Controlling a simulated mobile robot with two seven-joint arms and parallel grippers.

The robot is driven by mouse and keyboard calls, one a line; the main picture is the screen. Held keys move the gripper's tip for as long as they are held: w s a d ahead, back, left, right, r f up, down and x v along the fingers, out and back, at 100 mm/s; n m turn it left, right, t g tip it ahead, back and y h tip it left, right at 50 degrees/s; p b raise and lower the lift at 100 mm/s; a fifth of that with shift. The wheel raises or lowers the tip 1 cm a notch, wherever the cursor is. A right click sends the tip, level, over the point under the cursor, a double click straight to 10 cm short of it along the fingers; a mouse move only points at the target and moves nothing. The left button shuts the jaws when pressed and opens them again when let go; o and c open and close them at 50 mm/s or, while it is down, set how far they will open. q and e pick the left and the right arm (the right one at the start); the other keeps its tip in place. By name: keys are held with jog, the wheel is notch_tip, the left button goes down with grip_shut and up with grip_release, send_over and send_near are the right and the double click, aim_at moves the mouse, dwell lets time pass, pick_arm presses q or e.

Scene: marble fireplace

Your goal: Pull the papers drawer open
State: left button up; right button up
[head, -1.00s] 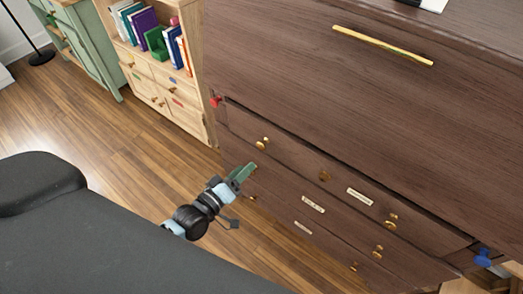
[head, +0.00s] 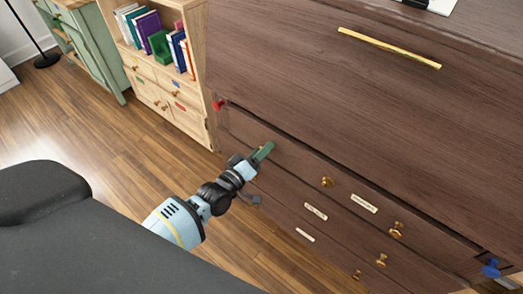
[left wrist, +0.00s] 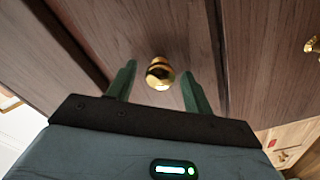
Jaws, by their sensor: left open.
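The dark brown wooden cabinet (head: 300,85) has a row of drawers low on its front. Small label plates sit on the drawer fronts, one on the upper drawer (head: 363,203) and others lower down; their writing is too small to read, so I cannot tell which names papers. My left gripper (head: 264,151) is at the left end of the upper drawer and hides its left knob in the head view. In the left wrist view, its green fingers (left wrist: 160,82) are open, one on each side of a round brass knob (left wrist: 160,72), with gaps visible. My right gripper is out of view.
Other brass knobs, one on the upper drawer's right (head: 396,230) and one below (head: 380,260), stick out. A red piece (head: 219,105) and a blue piece (head: 491,268) sit at the cabinet's edges. A light wooden bookcase (head: 186,95) stands left. Wooden floor (head: 100,135) is clear.

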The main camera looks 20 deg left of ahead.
pick_arm(q)
jog(key=shift+w, duration=0.25)
grip_shut()
jog(key=p+v, duration=0.5)
jog(key=v, duration=2.1)
jog(key=shift+d+p, duration=0.2)
jog(key=shift+p, duration=0.15)
grip_release()
